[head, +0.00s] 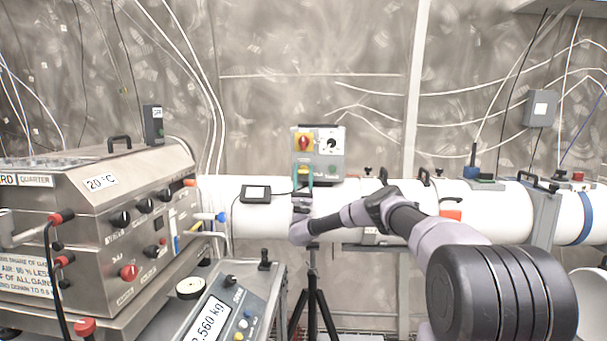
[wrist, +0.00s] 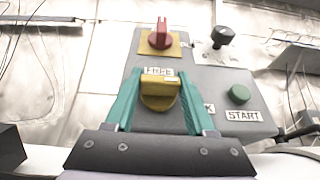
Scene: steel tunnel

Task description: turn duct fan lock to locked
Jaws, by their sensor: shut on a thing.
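The duct fan control box (head: 318,150) is grey and sits on the white duct. Its fan lock is a yellow knob (wrist: 160,98) low on the box face, with a "FREE" label just above it in the wrist view. A second label is mostly hidden behind the right finger, with only a "K" showing. My gripper (wrist: 159,74) has teal fingers on both sides of the yellow knob and is shut on it. In the head view my gripper (head: 304,178) is at the box's lower left and hides the knob.
A red switch on a yellow plate (wrist: 160,40) is above the lock. A black knob (wrist: 222,36) is at upper right, and a green START button (wrist: 238,92) is right of the lock. A small display (head: 256,193) is left of my gripper. A steel machine (head: 110,230) fills the left.

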